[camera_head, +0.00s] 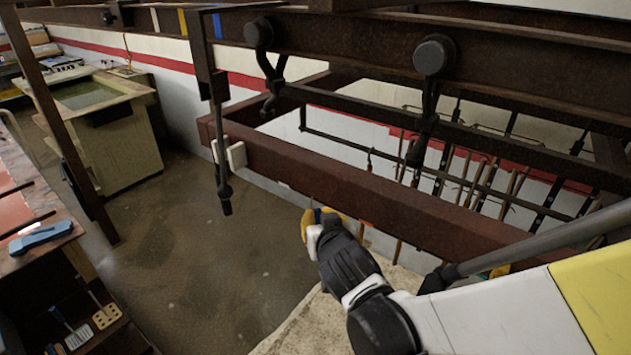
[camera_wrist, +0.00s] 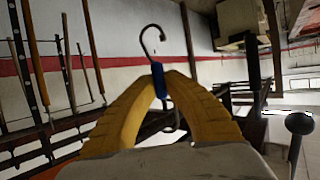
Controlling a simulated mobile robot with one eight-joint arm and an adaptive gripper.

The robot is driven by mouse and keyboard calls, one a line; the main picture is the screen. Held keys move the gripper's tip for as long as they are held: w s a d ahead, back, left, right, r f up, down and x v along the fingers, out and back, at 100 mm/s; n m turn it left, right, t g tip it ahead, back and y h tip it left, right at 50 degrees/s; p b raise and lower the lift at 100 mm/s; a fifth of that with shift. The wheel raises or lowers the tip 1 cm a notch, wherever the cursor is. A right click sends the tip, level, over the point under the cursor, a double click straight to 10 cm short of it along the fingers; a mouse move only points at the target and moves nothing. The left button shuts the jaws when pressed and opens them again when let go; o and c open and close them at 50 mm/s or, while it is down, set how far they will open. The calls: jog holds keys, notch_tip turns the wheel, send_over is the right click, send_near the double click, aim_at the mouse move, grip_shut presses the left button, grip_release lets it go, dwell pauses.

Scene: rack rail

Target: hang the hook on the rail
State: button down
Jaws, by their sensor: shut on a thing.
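My gripper (camera_head: 320,224) has yellow fingers and is just in front of and below the reddish-brown beam (camera_head: 370,190) in the head view. In the wrist view the fingers (camera_wrist: 160,82) are shut on the blue middle of the hook (camera_wrist: 158,75). Its bare metal curl stands up above the fingertips, apart from anything around it, and a smaller loop shows below. In the head view the hook is mostly too small to make out. Dark horizontal rails (camera_head: 460,133) run behind the beam; I cannot tell which one is the task's rail.
A rusty upper beam (camera_head: 345,40) carries round black knobs (camera_head: 434,55) with dark hooks hanging down. A dark rod (camera_head: 222,160) hangs left of my gripper. Several thin rods hang behind the beam. A green-topped cabinet (camera_head: 110,130) stands at the left; the floor between is clear.

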jog(key=shift+f, duration=0.2)
jog(key=c, duration=1.5)
grip_release()
jog(key=shift+r, duration=0.1)
jog(key=v, duration=1.2)
